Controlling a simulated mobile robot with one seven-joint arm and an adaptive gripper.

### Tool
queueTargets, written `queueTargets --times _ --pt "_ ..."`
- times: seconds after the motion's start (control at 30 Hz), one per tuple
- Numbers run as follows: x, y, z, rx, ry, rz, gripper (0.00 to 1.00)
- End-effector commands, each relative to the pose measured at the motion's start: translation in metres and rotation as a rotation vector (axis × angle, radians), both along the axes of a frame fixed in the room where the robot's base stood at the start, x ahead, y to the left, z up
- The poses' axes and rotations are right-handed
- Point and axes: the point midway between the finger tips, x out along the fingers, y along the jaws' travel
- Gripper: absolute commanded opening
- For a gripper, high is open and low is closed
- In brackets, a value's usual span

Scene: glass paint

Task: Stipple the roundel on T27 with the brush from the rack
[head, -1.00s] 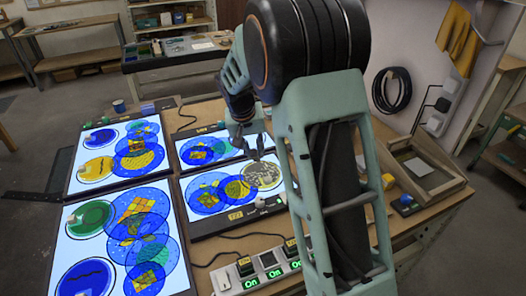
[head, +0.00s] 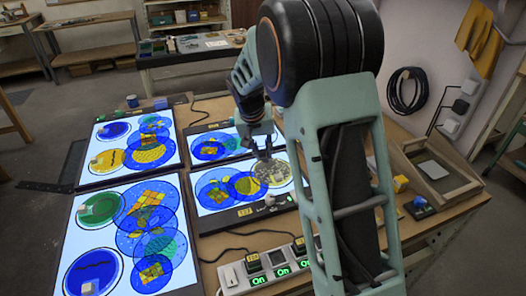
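The lit panel that seems to be marked T27 (head: 229,213) lies on the bench, its small tag hard to read. It bears overlapping blue discs (head: 213,192) and, at its right, a pale grey-yellow speckled roundel (head: 279,172). My gripper (head: 264,157) points down just above the far edge of this roundel. Its dark fingers are small and partly merged with the background, so I cannot tell whether they are open or shut. I cannot make out a brush in them or a brush rack. My arm hides part of the bench on the right.
Other lit panels with coloured discs lie behind (head: 190,164) and left (head: 74,240). A power strip (head: 262,281) with green "On" displays stands in front, with cables. A small white knob-like thing (head: 270,199) sits on the panel's front edge.

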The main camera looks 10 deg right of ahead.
Motion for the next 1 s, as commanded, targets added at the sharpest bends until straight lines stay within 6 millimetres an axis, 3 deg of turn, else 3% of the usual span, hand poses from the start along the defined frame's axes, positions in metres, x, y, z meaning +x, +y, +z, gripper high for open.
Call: queueTargets --times 1.0 --pt "0.0001 0.0000 -0.0048 0.000 0.000 0.000 0.00"
